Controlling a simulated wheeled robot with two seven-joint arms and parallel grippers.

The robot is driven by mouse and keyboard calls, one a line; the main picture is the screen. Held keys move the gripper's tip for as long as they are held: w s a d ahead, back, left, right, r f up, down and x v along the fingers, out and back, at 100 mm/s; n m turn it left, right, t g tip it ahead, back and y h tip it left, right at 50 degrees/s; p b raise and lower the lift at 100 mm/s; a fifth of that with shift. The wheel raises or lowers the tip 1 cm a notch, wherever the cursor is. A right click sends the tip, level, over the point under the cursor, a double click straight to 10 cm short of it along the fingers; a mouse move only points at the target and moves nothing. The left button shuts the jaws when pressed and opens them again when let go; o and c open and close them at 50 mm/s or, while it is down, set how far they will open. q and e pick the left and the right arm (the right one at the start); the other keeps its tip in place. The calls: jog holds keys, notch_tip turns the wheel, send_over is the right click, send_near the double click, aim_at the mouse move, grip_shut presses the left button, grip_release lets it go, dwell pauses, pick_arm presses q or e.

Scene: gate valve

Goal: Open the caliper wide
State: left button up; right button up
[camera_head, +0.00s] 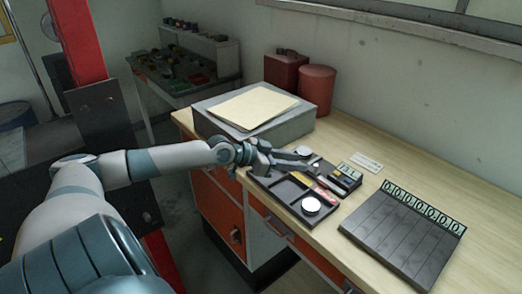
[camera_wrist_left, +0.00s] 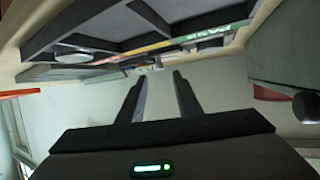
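A small dark device with a pale digit display (camera_head: 347,174), which looks like the caliper, lies at the back right of the black compartment tray (camera_head: 290,194) on the bench. Its jaws are too small to make out. My left gripper (camera_head: 299,161) reaches in from the left over the back of the tray, short of the display. In the left wrist view its two fingers (camera_wrist_left: 160,88) stand apart with nothing between them. That view shows the tray's edge and a coloured strip marked PASS (camera_wrist_left: 205,30), but no clear caliper. My right gripper is not in view.
One white disc (camera_head: 311,204) lies in the tray's front compartment, another (camera_head: 304,151) near the back. A grey box with papers (camera_head: 253,106) stands behind my left gripper. A slatted dark board with number tiles (camera_head: 398,236) lies at right. A small white card (camera_head: 367,162) lies behind.

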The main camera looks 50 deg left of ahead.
pick_arm(q)
jog(key=shift+v, duration=0.85)
jog(key=shift+s+a+r+b, duration=0.1)
jog(key=shift+s+a+b, duration=0.1)
jog(key=shift+s+b, duration=0.3)
jog(key=shift+s+a+r, duration=0.1)
jog(key=shift+s, duration=0.1)
jog(key=shift+s+a+r, duration=0.2)
jog(key=shift+s+a, duration=0.15)
jog(key=shift+s, duration=0.15)
jog(key=shift+p+v, duration=0.55)
jog(key=shift+v, duration=3)
jog(key=shift+r, duration=0.1)
